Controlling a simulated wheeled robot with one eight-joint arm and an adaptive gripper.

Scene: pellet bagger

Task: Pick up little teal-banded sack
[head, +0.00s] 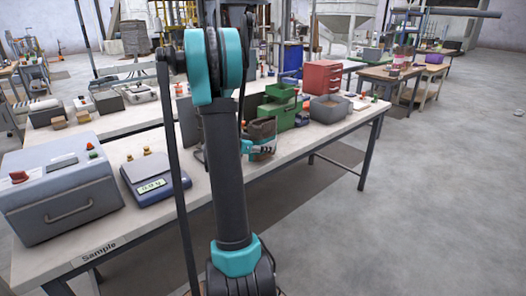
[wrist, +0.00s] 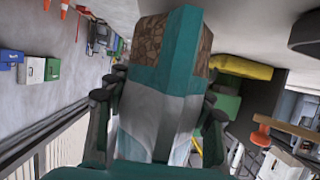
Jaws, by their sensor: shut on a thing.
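The little teal-banded sack (wrist: 180,75) fills the middle of the wrist view. It has a brown pellet-patterned part, a broad teal band and a whitish part. My gripper (wrist: 158,118) is shut on it, with one dark finger on each side. In the head view, the sack (head: 262,132) shows just right of my arm, in front of the green bins, at the bench's front edge. My arm hides its left part and most of my gripper. I cannot tell whether the sack touches the bench.
The long bench (head: 335,135) carries green bins (head: 280,108), a red drawer box (head: 323,77) and a grey bin (head: 330,108) beyond the sack. A scale (head: 155,178) and a grey-blue case (head: 62,190) stand at left. The floor at right is clear.

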